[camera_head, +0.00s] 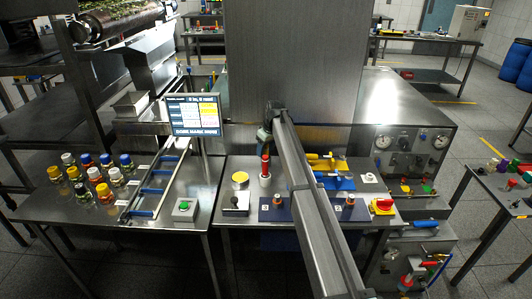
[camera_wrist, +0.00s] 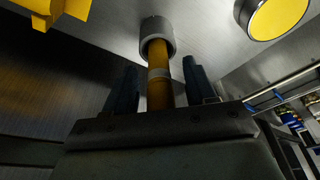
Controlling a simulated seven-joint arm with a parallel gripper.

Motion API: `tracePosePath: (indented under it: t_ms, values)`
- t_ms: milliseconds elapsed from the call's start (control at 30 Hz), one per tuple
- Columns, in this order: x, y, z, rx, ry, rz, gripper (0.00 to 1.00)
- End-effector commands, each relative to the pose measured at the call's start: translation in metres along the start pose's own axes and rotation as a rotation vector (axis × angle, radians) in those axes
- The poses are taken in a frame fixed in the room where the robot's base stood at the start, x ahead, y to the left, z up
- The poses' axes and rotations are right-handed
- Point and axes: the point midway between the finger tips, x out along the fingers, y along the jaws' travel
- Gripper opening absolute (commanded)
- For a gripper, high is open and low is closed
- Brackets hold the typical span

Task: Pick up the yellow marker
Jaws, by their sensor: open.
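An upright marker-like stick stands in a pale round holder (camera_head: 265,182). It looks yellow-orange with a light band in the wrist view (camera_wrist: 159,90), but red in the head view (camera_head: 265,164). The holder also shows in the wrist view (camera_wrist: 158,35), around the stick's far end. My gripper (camera_wrist: 161,80) is open, with one dark finger on each side of the stick and a gap visible on both sides. The stick's near end is hidden behind the gripper body. In the head view my gripper (camera_head: 265,136) is just above the stick, partly hidden by my arm.
A yellow round button (camera_head: 240,178) stands left of the holder; it also shows in the wrist view (camera_wrist: 279,16). A dark blue block (camera_head: 275,210) lies in front. A yellow and blue rack (camera_head: 333,181) is to the right. A screen (camera_head: 192,115) stands behind left.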

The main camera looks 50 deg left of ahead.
Motion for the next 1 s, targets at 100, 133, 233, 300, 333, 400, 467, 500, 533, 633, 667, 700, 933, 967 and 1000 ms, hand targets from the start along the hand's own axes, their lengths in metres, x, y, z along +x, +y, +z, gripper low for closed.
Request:
tracePosePath:
  t_ms: [100,133,233,300,333,400,467,500,533,633,667,700,933,967,1000]
  values:
    - [0.0104,-0.0001,0.0000,0.000,-0.001,0.000,0.55]
    - [0.0111,-0.0001,0.0001,0.000,-0.001,0.000,0.55]
    - [0.0112,-0.0001,0.0000,0.000,0.000,0.000,0.55]
    - [0.0111,-0.0001,0.0001,0.000,0.000,0.000,0.55]
    - [0.0111,-0.0001,0.0001,0.000,0.000,0.000,0.54]
    - [0.0111,-0.0001,0.0001,0.000,0.000,0.000,0.48]
    - [0.0110,-0.0001,0.0001,0.000,0.000,0.000,0.42]
    - [0.0109,-0.0001,0.0001,0.000,0.000,0.000,0.38]
    - [0.0109,-0.0001,0.0001,0.000,0.000,0.000,0.35]
    - [0.0109,-0.0001,0.0001,0.000,0.000,0.000,0.26]
    - [0.0109,-0.0001,0.0001,0.000,0.000,0.000,0.23]
    - [0.0109,-0.0001,0.0001,0.000,0.000,0.000,0.19]
    - [0.0108,-0.0001,0.0001,0.000,0.000,0.000,0.00]
    - [0.0108,-0.0001,0.0001,0.000,0.000,0.000,0.00]
    - [0.0108,0.0000,0.0001,0.000,0.000,0.000,0.00]
